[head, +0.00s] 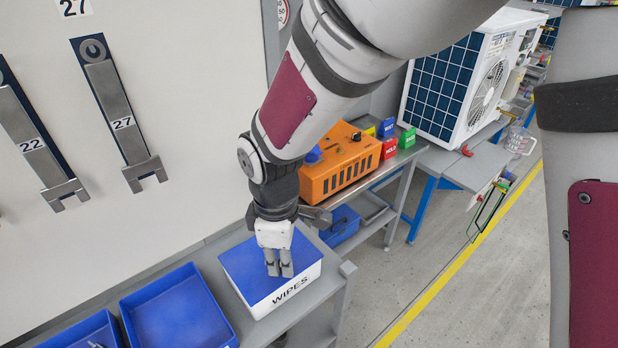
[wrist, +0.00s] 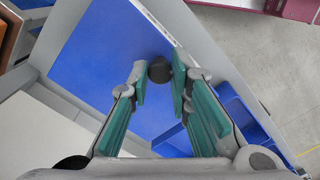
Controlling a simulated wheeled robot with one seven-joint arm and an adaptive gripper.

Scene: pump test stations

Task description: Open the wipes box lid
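The wipes box (head: 292,289) is white with "WIPES" on its side and stands on the grey bench. Its flat blue lid (head: 240,262) lies on top and looks closed; the lid also fills much of the wrist view (wrist: 95,60). A dark round knob (wrist: 160,70) shows on the lid in the wrist view, between my fingertips. My gripper (head: 279,272) points down over the lid, its fingers close together. In the wrist view the teal pads of my gripper (wrist: 160,72) flank the knob and appear to touch it on both sides. The fingers hide the knob in the head view.
Open blue bins (head: 180,312) stand left of the box. An orange device (head: 338,165) sits on a bench behind it, with a blue bin (head: 340,226) below. Wrenches (head: 122,115) hang on the panel at left. Clear floor (head: 430,275) lies to the right.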

